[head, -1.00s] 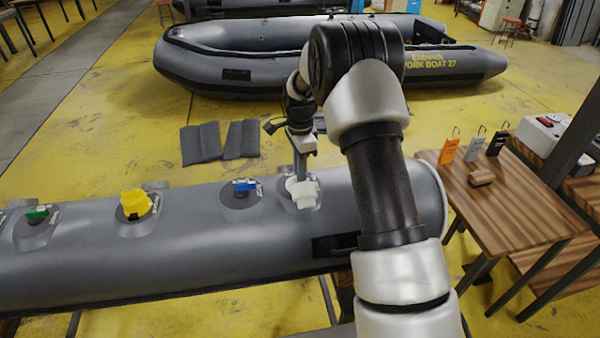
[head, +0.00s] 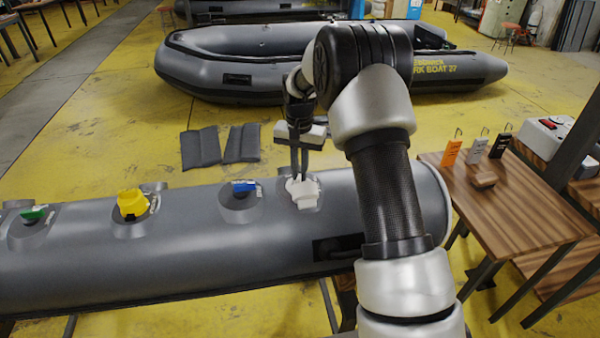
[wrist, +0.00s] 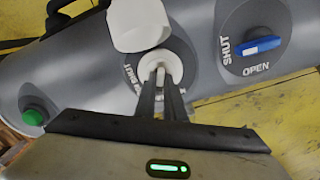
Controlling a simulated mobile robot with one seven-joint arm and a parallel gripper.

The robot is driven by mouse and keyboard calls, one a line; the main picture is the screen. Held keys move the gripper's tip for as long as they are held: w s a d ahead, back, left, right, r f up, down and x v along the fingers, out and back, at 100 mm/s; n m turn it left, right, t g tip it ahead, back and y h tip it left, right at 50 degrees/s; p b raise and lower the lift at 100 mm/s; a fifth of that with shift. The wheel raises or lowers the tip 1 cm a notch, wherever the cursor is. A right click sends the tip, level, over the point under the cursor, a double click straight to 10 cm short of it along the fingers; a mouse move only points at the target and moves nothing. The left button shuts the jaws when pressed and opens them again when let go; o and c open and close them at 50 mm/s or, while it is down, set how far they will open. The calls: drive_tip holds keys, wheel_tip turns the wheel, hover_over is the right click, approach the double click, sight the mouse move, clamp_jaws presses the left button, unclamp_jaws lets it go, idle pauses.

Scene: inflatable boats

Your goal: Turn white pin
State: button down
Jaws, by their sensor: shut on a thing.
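The white pin (wrist: 160,72) stands in the middle of a round white valve fitting on the grey inflatable tube. A white cap (wrist: 138,26) sits beside it in the wrist view. In the head view the white valve (head: 305,192) is the rightmost on the tube, partly hidden by my fingers. My gripper (wrist: 163,82) points down at the valve, its two fingers close together on the pin. In the head view my gripper (head: 299,178) shows just above the white fitting. Lettering around the white valve is partly covered by the fingers.
Along the tube (head: 200,245) are a blue-handled valve (head: 243,186), a yellow one (head: 133,204) and a green one (head: 34,214). The blue valve bears SHUT and OPEN labels in the wrist view (wrist: 262,45). A wooden table (head: 515,225) with tags stands right.

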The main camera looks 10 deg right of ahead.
sight(299, 175)
drive_tip(key=n, duration=0.5)
drive_tip(key=shift+w+r, duration=0.1)
drive_tip(key=shift+n, duration=0.3)
idle(0.4)
drive_tip(key=c, duration=1.8)
unclamp_jaws()
drive_tip(key=shift+c, duration=0.2)
wheel_tip(299, 175, up, 17)
drive_tip(key=shift+r, duration=0.2)
